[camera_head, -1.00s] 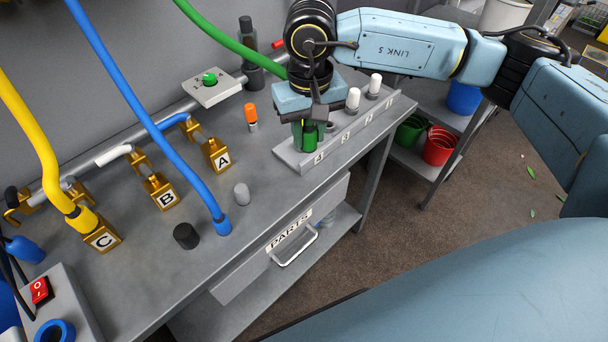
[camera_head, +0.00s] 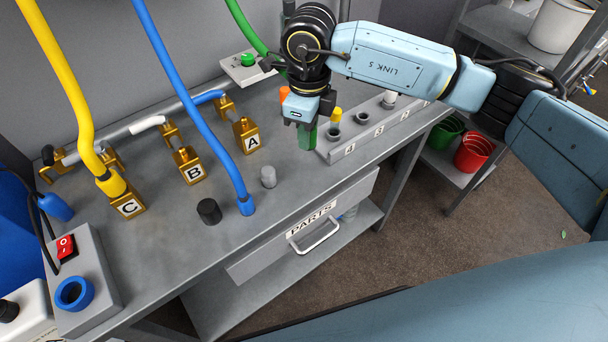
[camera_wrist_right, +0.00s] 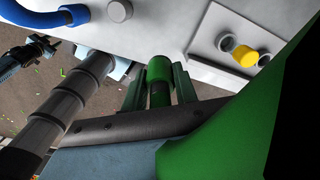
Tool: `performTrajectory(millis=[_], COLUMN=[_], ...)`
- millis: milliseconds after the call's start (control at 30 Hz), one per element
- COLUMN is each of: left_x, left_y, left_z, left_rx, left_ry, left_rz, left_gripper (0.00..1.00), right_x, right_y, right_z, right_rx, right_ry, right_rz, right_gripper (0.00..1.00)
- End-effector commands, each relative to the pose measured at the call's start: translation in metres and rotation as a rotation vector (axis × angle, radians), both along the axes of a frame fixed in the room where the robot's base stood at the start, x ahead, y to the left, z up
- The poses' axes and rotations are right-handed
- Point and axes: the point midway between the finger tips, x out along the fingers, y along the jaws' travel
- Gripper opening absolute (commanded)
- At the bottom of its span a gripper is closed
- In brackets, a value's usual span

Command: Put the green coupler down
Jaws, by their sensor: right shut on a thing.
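My right gripper (camera_head: 307,124) is shut on the green coupler (camera_head: 306,139) and holds it upright above the bench, just left of the grey rack (camera_head: 345,155). Its lower end looks clear of the bench top, but the exact gap is hard to tell. In the right wrist view the green coupler (camera_wrist_right: 160,69) sits between the two fingers of the gripper (camera_wrist_right: 159,88). The green hose (camera_head: 246,28) comes down from the top and passes behind my wrist.
Gold blocks A (camera_head: 247,138), B (camera_head: 189,168) and C (camera_head: 127,203) stand left. A blue hose end (camera_head: 246,206), a black cap (camera_head: 209,211) and a grey cap (camera_head: 268,176) are nearer the front. A yellow-topped piece (camera_head: 336,115) is at the rack. Bench between grey cap and coupler is clear.

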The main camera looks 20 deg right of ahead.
Motion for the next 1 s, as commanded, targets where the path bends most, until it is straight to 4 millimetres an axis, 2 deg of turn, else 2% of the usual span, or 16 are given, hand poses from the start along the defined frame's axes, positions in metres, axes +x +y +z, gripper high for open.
performTrajectory(millis=[100,233,300,533,767,1000], left_x=[0.001,0.003,0.003,0.003,0.003,0.003], left_y=[0.0,0.0,0.0,0.0,0.0,0.0], left_z=[-0.001,-0.001,-0.001,-0.001,-0.001,-0.002], left_rx=[-0.001,-0.001,-0.001,0.0,0.0,0.0], left_ry=[-0.003,-0.004,-0.005,-0.005,-0.005,-0.005], left_rz=[0.0,0.0,0.0,0.001,0.001,0.001], left_gripper=[0.36,0.36,0.36,0.36,0.36,0.36], right_x=[0.002,0.002,0.002,0.002,0.002,0.002], right_y=[0.005,0.007,0.007,0.007,0.008,0.007], right_z=[-0.003,-0.007,-0.015,-0.057,-0.075,-0.105], right_rx=[0.001,0.001,0.0,0.0,0.001,0.001], right_ry=[0.002,0.003,0.005,0.005,0.005,0.003], right_rz=[-0.153,-0.243,-0.262,-0.268,-0.265,-0.264], right_gripper=[0.01,0.01,0.01,0.01,0.01,0.01])
